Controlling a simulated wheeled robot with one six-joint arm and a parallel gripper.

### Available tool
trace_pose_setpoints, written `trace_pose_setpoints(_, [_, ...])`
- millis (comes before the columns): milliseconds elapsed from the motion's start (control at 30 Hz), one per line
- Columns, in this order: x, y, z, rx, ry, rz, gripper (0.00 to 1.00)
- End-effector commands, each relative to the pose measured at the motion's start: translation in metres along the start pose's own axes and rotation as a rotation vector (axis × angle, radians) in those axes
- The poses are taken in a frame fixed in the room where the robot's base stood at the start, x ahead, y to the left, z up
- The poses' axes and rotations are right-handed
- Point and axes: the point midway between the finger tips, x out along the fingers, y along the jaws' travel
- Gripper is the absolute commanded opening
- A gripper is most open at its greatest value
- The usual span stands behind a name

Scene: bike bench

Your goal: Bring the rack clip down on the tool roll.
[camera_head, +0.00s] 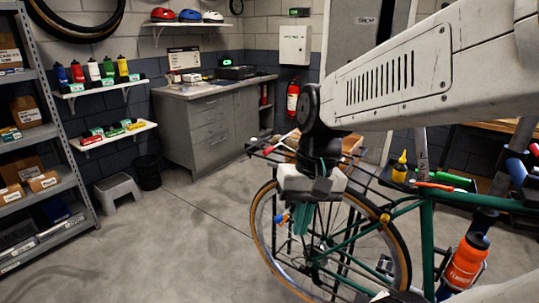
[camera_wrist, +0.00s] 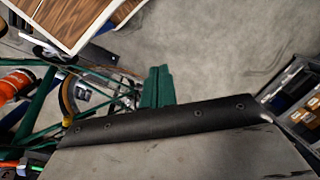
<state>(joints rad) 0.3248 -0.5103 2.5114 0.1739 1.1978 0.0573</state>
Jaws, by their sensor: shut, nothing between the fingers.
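My gripper (camera_head: 303,222) hangs at the end of my arm over the bike's wheel (camera_head: 393,250), with its teal fingers pointing down. In the wrist view its fingers (camera_wrist: 157,86) are together, with nothing visible between them. Thin dark bars (camera_head: 365,182), perhaps of the rack, run behind and beside my gripper above the wheel. My gripper hides much of that area. I cannot make out the rack clip or the tool roll for certain in either view. A small blue and orange item (camera_head: 282,218) shows just left of the fingers.
The green bike frame (camera_head: 428,222) with an orange bottle (camera_head: 463,265) stands at the right. A wood-topped table (camera_wrist: 95,12) is close by. A grey cabinet (camera_head: 210,135) and shelf rack (camera_head: 50,110) stand back and left.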

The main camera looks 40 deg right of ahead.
Motion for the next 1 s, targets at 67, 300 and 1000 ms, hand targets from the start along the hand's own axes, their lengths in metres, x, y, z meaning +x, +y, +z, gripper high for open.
trace_pose_setpoints(67, [0.007,0.004,-0.031,0.255,-0.031,-0.121,0.00])
trace_pose_setpoints(300, [0.009,0.034,-0.146,1.143,-0.078,-0.547,0.00])
trace_pose_setpoints(1000, [-0.007,0.062,-0.275,2.092,-0.256,-1.055,0.00])
